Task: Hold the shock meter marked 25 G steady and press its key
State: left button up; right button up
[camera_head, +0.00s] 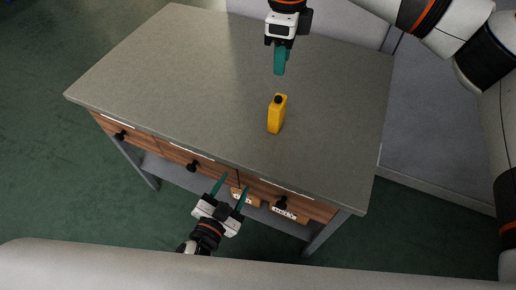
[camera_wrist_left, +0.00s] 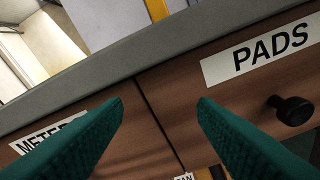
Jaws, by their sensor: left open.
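A yellow-orange, box-shaped device (camera_head: 276,116) with a black key (camera_head: 278,99) on top stands upright on the grey worktop. Its marking is not readable from here. My left gripper (camera_head: 231,184) is open and empty, in front of the table's front edge, low beside the drawer fronts and apart from the device. Its two teal fingers frame drawer fronts in the left wrist view (camera_wrist_left: 160,108). My right gripper (camera_head: 279,72) points down over the worktop, just behind the device and apart from it in the picture. Its fingers overlap, so I cannot tell whether it is open.
The worktop (camera_head: 190,75) is otherwise bare. Drawers with black knobs (camera_head: 192,166) line its front. One drawer label reads PADS (camera_wrist_left: 270,48); another partly hidden label (camera_wrist_left: 45,135) starts with METER. Small labelled boxes (camera_head: 283,211) show below the drawers.

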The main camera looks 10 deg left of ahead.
pick_arm(q)
jog(key=r, duration=0.3)
jog(key=w+d+r+t, duration=0.1)
jog(key=r, duration=0.2)
jog(key=r+t, duration=0.1)
jog(key=r, duration=0.2)
jog(key=shift+w+d+r+n+h, duration=0.2)
jog(key=shift+w+r+n+h, duration=0.1)
jog(key=shift+w+n, duration=0.1)
jog(key=n, duration=0.3)
send_near(273, 123)
jog(key=shift+w+a+r, duration=0.25)
jog(key=shift+w, duration=0.25)
jog(key=shift+w+d+n+h, duration=0.3)
jog(key=shift+w+d, duration=0.05)
jog(key=shift+w, duration=0.15)
jog(key=x, duration=1.1)
jog(key=shift+f, duration=0.3)
jog(key=shift+c, duration=0.5)
jog(key=c, duration=0.9)
jog(key=shift+c, duration=0.5)
pick_arm(e)
grip_shut()
